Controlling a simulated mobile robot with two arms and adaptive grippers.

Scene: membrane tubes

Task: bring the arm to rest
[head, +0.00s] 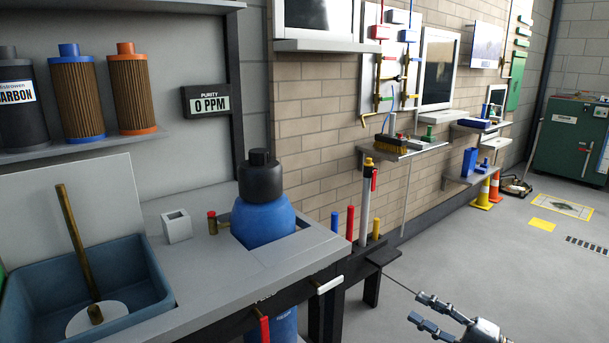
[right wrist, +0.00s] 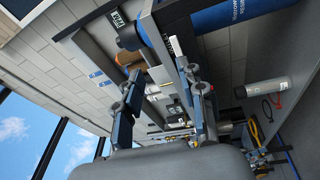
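My right gripper (head: 417,308) is at the lower right of the head view, over the grey floor and to the right of the workbench. Its two fingers are spread with nothing between them. In the right wrist view both fingers of this gripper (right wrist: 163,77) are also apart, with an empty gap. The gripper touches nothing that I can see. Most of my right arm is outside the head view. My left gripper and arm do not show.
The workbench (head: 205,262) holds a blue tank with a black cap (head: 263,222) and a basin (head: 145,283). A shelf (head: 100,148) holds filter cartridges beside a purity display (head: 208,101) reading 0 PPM.

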